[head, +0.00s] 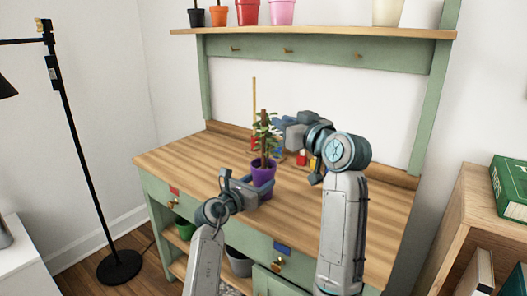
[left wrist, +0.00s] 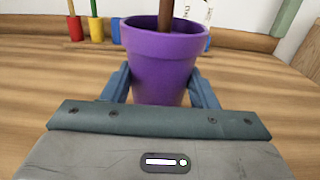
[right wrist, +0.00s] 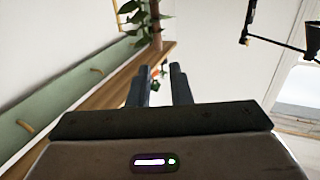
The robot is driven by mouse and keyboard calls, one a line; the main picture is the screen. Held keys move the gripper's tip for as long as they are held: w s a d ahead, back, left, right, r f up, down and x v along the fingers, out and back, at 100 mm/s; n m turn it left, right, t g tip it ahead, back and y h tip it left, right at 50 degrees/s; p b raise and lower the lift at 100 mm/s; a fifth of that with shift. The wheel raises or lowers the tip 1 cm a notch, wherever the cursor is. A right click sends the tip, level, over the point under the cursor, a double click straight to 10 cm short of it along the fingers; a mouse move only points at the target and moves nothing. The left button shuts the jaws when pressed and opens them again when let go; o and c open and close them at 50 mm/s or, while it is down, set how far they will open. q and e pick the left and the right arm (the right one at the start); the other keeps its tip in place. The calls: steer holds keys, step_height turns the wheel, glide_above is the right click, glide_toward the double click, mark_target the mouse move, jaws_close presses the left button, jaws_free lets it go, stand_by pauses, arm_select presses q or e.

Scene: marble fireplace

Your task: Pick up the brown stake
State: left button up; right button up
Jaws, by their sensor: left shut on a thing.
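A purple pot (head: 262,174) with a leafy plant (head: 264,135) stands on the wooden bench. It fills the middle of the left wrist view (left wrist: 165,62). A brown upright stick (left wrist: 166,12) rises from the pot; I cannot tell whether it is the brown stake or the plant's stem. It also shows among leaves in the right wrist view (right wrist: 156,28). My left gripper (head: 262,187) is shut on the pot, one finger on each side. My right gripper (right wrist: 161,70) is empty, its fingers apart by a narrow gap, beside the plant's upper part and short of the stick.
A tall tan stick (head: 253,100) stands behind the plant. Red (left wrist: 76,28), yellow (left wrist: 96,29) and blue (left wrist: 117,31) holders stand at the bench's back. The bench top (head: 190,158) is clear at left. A shelf (head: 330,33) with several pots is above.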

mark_target(265, 112)
steer(key=x, duration=1)
steer(key=shift+w, duration=0.25)
jaws_close()
